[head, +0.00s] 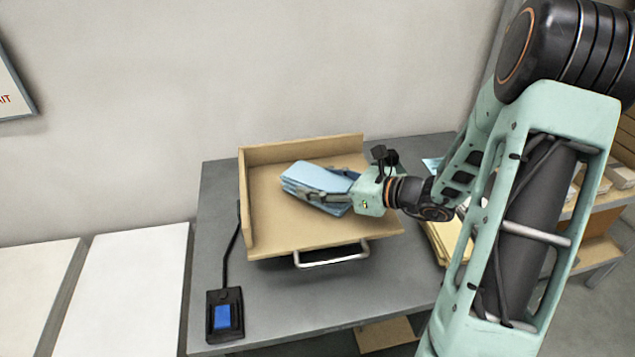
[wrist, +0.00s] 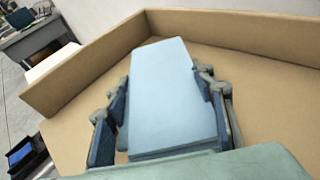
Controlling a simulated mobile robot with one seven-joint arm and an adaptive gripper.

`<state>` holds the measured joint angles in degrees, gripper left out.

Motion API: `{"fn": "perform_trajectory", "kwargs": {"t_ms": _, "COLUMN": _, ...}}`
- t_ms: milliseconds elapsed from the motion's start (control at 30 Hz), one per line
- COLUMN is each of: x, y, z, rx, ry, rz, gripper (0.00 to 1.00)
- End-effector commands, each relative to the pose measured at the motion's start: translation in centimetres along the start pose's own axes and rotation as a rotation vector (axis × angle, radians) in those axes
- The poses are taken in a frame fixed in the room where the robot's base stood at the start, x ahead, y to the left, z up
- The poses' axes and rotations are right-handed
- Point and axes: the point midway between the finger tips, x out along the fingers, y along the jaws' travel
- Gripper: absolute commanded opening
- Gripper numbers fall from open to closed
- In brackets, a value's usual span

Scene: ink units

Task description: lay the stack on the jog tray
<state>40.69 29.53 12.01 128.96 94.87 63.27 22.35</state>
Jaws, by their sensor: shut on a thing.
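The stack (head: 316,177) is a block of light blue sheets, and my gripper (head: 333,194) is shut on it. The stack is over the jog tray (head: 275,226), a tan wooden tray with raised walls at its back and left and a metal handle at its front. In the wrist view the stack (wrist: 174,95) lies between the two fingers of my gripper (wrist: 168,100), with the tray (wrist: 95,62) around and beyond it. I cannot tell whether the underside of the stack touches the tray floor.
The tray stands on a grey table (head: 290,300). A black pedal with a blue pad (head: 223,316) and a cable is at the table's front left. Yellowish sheets (head: 443,240) lie right of the tray, partly behind my arm. White surfaces (head: 125,285) stand to the left.

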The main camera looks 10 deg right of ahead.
Motion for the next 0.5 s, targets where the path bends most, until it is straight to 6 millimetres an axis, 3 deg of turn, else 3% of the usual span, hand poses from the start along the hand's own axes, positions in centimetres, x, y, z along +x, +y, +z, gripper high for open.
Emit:
{"fn": "perform_trajectory", "kwargs": {"t_ms": 67, "x": 0.12, "y": -0.01, "z": -0.29, "rx": -0.001, "ry": -0.002, "rz": 0.000, "gripper": 0.12}}
{"fn": "perform_trajectory", "kwargs": {"t_ms": 100, "x": 0.06, "y": 0.00, "z": -0.23, "rx": 0.000, "ry": 0.000, "rz": 0.000, "gripper": 0.54}}
{"fn": "perform_trajectory", "kwargs": {"t_ms": 233, "x": 0.05, "y": 0.00, "z": -0.21, "rx": 0.000, "ry": 0.000, "rz": 0.000, "gripper": 0.68}}
{"fn": "perform_trajectory", "kwargs": {"t_ms": 500, "x": 0.02, "y": 0.00, "z": -0.13, "rx": 0.000, "ry": 0.000, "rz": 0.000, "gripper": 0.68}}
